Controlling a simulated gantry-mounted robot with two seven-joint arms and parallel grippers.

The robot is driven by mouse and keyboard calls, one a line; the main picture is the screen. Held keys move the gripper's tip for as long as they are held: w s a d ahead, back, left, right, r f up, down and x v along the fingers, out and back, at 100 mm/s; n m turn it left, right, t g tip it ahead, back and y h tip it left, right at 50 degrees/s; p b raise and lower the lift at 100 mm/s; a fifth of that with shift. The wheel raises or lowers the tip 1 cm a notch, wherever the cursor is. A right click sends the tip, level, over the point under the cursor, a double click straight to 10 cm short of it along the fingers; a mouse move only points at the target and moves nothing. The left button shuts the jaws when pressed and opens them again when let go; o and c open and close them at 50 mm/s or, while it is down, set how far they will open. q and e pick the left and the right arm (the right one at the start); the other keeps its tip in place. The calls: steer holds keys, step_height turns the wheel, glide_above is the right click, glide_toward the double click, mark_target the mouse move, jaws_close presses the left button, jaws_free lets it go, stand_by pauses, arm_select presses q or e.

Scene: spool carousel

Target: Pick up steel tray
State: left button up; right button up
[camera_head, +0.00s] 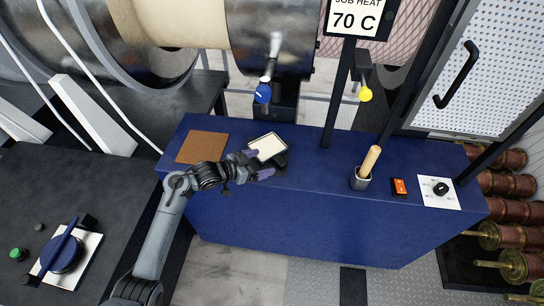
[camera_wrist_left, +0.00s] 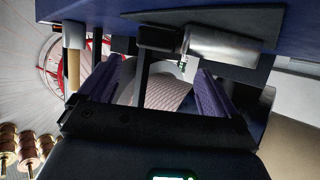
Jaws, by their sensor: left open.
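What I take to be the steel tray (camera_head: 268,147) is a small pale rectangle with a thin rim, lying on the blue bench top near its left part. A dark piece sits at its lower right corner. My left gripper (camera_head: 265,163) has its purple fingers open and apart, with the upper finger close to the tray's near edge. I cannot tell whether they touch. In the left wrist view, the open fingers (camera_wrist_left: 160,92) frame a pink woven surface, and a shiny grey metal piece (camera_wrist_left: 232,46) with a black block beside it lies beyond them. My right gripper is not in view.
A brown square pad (camera_head: 202,147) lies left of the tray. The bench between tray and cup is clear.

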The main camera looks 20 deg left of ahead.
mark_target(278, 160)
arm_select(q)
steer(key=shift+d+b+x, duration=0.15)
steer(key=shift+b+x, duration=0.2)
steer(key=shift+x, duration=1.4)
steer(key=shift+d+b+x, duration=0.15)
steer(key=shift+b+x, duration=0.2)
steer(key=shift+x, duration=1.35)
steer(key=shift+s, duration=0.2)
steer(key=c, duration=1.2)
steer(key=shift+c, duration=0.8)
steer(key=shift+r, duration=0.15)
